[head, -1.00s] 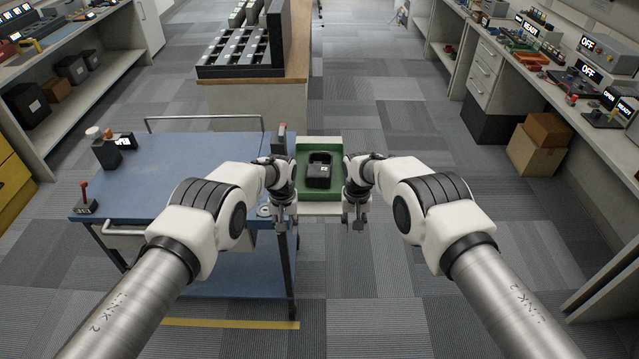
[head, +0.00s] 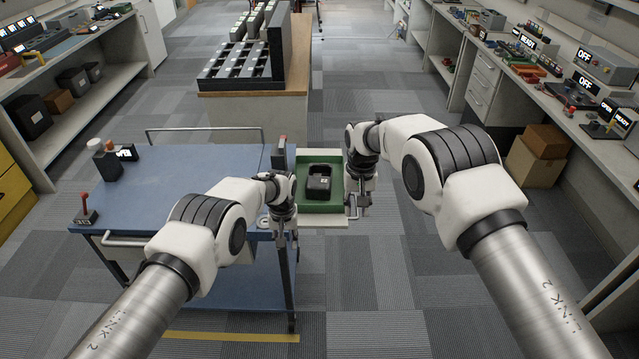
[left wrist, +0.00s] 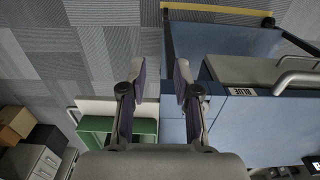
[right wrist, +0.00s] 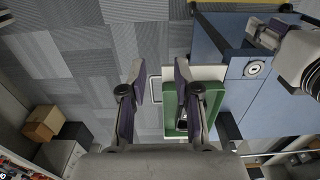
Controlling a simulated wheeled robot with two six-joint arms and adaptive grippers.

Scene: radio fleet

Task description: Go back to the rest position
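My left gripper (head: 284,236) hangs pointing down at the right edge of the blue cart, left of the green tray. In the left wrist view its fingers (left wrist: 157,75) stand apart with nothing between them. My right gripper (head: 357,206) hangs pointing down just right of the green tray, higher than the left one. In the right wrist view its fingers (right wrist: 160,80) stand apart and empty.
The blue cart (head: 190,180) holds a few small devices. A green tray (head: 325,206) at its right side holds a black open-topped container (head: 319,182). A bench with a slotted rack (head: 235,70) stands ahead. Shelves line both sides. Grey floor (head: 420,270) is clear in front.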

